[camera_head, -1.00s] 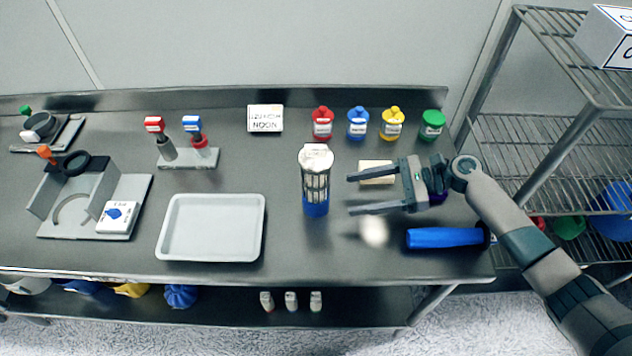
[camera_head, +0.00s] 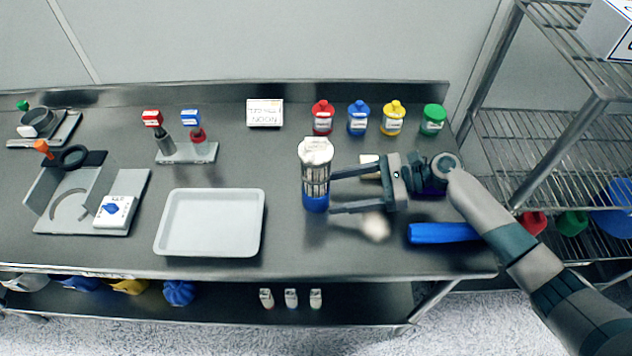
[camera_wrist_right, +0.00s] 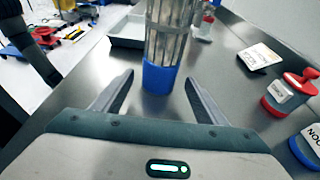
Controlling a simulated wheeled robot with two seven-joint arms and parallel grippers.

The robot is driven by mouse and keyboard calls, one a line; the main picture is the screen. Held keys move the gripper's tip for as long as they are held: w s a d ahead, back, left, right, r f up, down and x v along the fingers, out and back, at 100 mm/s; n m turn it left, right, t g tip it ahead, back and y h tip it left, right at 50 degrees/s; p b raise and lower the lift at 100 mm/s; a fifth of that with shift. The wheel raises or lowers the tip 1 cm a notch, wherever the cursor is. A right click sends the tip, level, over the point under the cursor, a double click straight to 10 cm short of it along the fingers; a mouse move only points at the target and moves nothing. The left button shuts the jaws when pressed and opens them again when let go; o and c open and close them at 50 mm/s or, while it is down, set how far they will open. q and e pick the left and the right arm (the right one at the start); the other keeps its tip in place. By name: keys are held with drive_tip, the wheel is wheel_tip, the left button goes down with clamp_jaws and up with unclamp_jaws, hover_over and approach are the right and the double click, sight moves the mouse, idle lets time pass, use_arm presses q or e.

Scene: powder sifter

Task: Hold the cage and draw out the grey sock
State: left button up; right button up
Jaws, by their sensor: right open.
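The cage (camera_head: 316,182) stands upright on the table, a slim cylinder of metal bars with a blue band at its foot. A pale whitish cover (camera_head: 316,150) tops it; I cannot tell whether this is the grey sock. My right gripper (camera_head: 332,194) is open, level with the lower cage, its fingers pointing left at it. In the right wrist view the cage (camera_wrist_right: 166,40) with its blue base (camera_wrist_right: 159,78) stands just ahead, between the lines of the two fingers, with no contact visible. My left gripper is not in view.
An empty pale tray (camera_head: 210,222) lies left of the cage. A blue roll (camera_head: 440,233) and a whitish round thing (camera_head: 375,227) lie near my right gripper. Several coloured jars (camera_head: 358,118) and a sign card (camera_head: 265,113) stand behind. A wire shelf (camera_head: 540,140) stands at the right.

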sight(321, 194)
drive_tip(key=x, duration=0.3)
drive_tip(key=shift+a+r+p, duration=0.1)
drive_tip(key=shift+p, duration=0.2)
drive_tip(key=shift+x, duration=1.05)
drive_tip(key=shift+c, duration=0.5)
